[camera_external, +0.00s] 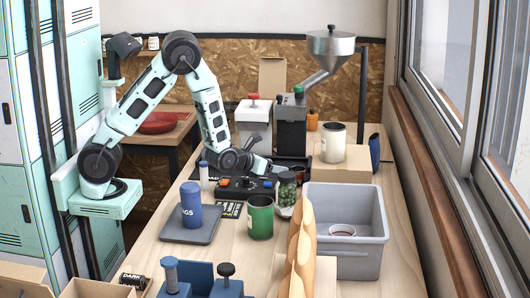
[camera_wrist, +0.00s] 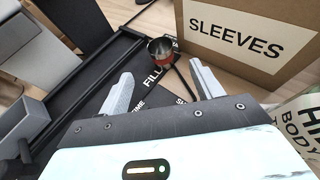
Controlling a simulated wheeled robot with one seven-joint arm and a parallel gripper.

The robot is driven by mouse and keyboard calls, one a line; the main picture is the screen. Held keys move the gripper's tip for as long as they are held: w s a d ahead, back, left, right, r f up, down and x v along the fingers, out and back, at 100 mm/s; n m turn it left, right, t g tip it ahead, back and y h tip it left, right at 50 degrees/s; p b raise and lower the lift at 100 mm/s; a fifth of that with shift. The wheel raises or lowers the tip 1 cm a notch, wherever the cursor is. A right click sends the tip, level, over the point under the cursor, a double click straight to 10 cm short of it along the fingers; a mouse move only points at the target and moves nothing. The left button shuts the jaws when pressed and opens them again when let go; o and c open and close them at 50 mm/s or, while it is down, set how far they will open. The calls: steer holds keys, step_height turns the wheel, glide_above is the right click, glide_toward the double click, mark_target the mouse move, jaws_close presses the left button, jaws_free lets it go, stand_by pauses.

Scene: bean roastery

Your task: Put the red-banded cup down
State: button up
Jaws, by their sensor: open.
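The red-banded cup (camera_wrist: 162,52) is a small metal cup with a red band. It stands on a dark mat with white lettering (camera_wrist: 158,75) in the wrist view, beyond my fingertips and between their lines. My gripper (camera_wrist: 163,88) is open, with both fingers apart and nothing between them. The cup looks apart from both fingers.
A cardboard box marked SLEEVES (camera_wrist: 248,35) stands close to the cup on the right. A grinder (camera_external: 291,125) stands behind my gripper. A grey bin (camera_external: 345,265), a green can (camera_external: 260,222), a dark jar (camera_external: 287,190) and a blue canister (camera_external: 191,208) crowd the nearer bench.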

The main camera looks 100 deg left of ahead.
steer(key=shift+v, duration=1.3)
steer(key=s+a+r+n+g+y, duration=0.1)
steer(key=s+a+r+n+g, duration=0.1)
steer(key=s+a+n+g, duration=0.5)
steer(key=s+r+n+g+y, duration=0.1)
steer(key=s+r+n+g, duration=0.25)
steer(key=s+n, duration=0.75)
steer(key=s+d+f+n+g+h, duration=0.2)
steer(key=s+d+n+g+h, duration=0.25)
steer(key=s, duration=0.55)
steer(key=d+n+t+h, duration=0.5)
steer(key=d+n, duration=0.3)
steer(key=n, duration=0.4)
steer(key=shift+w+d+h, duration=0.2)
steer(key=shift+d+h, duration=0.2)
steer(key=shift+h, duration=0.35)
steer(key=shift+r, duration=0.1)
